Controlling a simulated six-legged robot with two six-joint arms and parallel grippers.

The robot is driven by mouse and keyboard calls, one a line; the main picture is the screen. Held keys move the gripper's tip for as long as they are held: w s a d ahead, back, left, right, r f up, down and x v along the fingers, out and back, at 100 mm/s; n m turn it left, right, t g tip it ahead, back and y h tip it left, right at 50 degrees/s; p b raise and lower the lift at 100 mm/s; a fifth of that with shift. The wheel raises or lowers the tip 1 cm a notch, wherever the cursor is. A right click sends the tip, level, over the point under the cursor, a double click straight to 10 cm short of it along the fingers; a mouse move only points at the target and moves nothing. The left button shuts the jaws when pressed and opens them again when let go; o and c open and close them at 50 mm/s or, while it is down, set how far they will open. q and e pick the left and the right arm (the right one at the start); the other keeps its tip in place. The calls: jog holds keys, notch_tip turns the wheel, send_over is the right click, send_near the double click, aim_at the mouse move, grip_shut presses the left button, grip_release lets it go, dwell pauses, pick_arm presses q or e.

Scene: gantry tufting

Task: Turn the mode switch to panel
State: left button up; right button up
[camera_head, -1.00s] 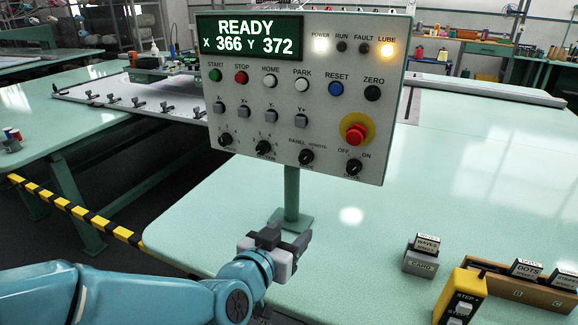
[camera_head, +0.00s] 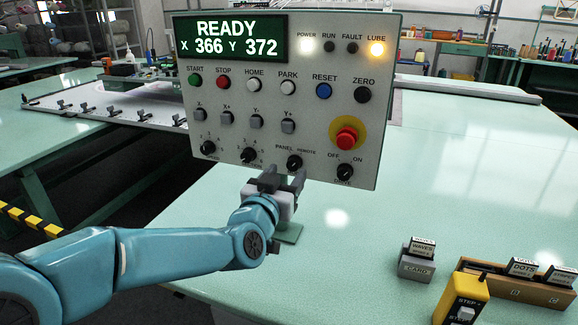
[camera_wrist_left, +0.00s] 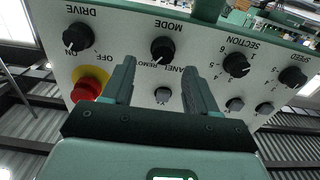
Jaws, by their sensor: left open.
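The mode switch (camera_head: 294,162) is a black rotary knob low on the white control panel (camera_head: 215,120), under the words PANEL and REMOTE. In the upside-down left wrist view the mode switch (camera_wrist_left: 162,50) is beside the word MODE, beyond and roughly between the fingertips. I cannot tell for sure which word it points to. My left gripper (camera_head: 283,181) is open and empty, just below and in front of the mode switch. It also shows in the left wrist view (camera_wrist_left: 158,75), with its fingers apart and a gap to the knob. My right gripper is not in view.
The drive knob (camera_head: 344,172) and a section knob (camera_head: 248,155) flank the mode switch. A red emergency button (camera_head: 346,138) sits above right.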

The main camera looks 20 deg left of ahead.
aim_at(292, 166)
pick_arm(q)
jog(key=w, duration=0.3)
jog(key=shift+w+f, duration=0.1)
jog(key=shift+w, duration=0.3)
jog(key=shift+a, duration=0.1)
jog(key=shift+c, duration=0.3)
jog(key=c, duration=1)
jog(key=shift+o, duration=0.2)
